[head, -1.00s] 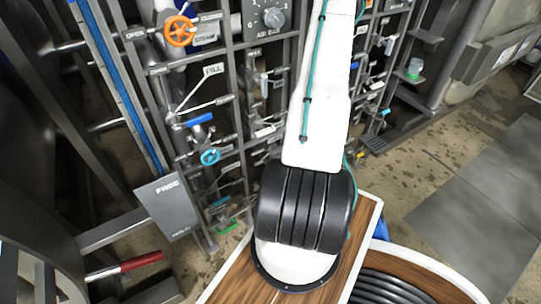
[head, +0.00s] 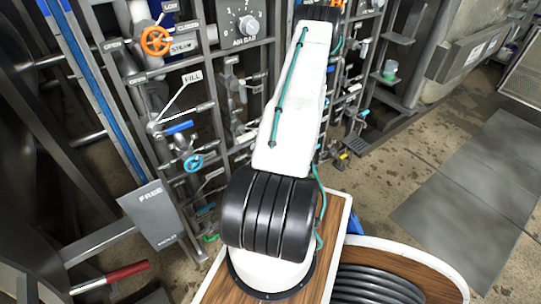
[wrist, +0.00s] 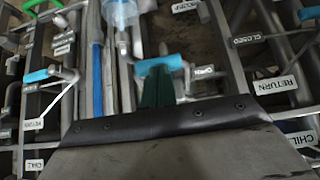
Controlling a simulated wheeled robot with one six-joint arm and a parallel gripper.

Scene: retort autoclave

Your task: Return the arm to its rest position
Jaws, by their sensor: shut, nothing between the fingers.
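My white arm rises from its round base in the head view, with a black ribbed joint low and a teal cable along the link. Its upper end reaches the top edge of the picture, in front of the pipe rack. My gripper does not show in the head view. In the wrist view, the dark green fingers of my gripper (wrist: 157,88) are together and hold nothing. They stick out beyond a dark cover and overlap a light blue valve handle (wrist: 172,63) in the picture. I cannot tell whether they touch it.
The pipe rack carries an orange handwheel (head: 155,41), a blue handwheel (head: 194,163) and an AIR BAR dial (head: 248,26). A grey FREE panel (head: 152,214) and a red-handled lever (head: 110,277) stand at left.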

